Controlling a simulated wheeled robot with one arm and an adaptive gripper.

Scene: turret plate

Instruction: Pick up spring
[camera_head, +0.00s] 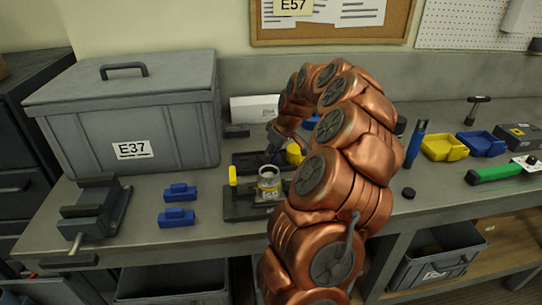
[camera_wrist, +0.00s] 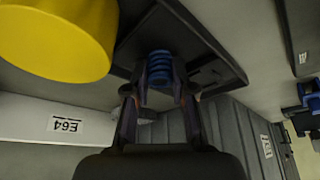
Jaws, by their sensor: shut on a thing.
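In the wrist view a blue coiled spring (camera_wrist: 160,68) stands between the two fingers of my gripper (camera_wrist: 160,88). The fingers are shut on it from both sides. A dark plate or tray (camera_wrist: 215,65) lies right behind the spring; I cannot tell whether the spring still touches it. In the head view my gripper (camera_head: 274,150) is over the dark plates at the middle of the bench, partly hidden by my copper arm. The spring cannot be made out in the head view.
A grey lidded bin (camera_head: 130,120) labelled E37 stands at the left. A vise (camera_head: 95,208) and two blue blocks (camera_head: 178,217) are on the bench. A dark fixture (camera_head: 240,205) with a yellow-topped post and a jar (camera_head: 269,183) is close to my arm. A yellow bin (camera_head: 443,148) stands right.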

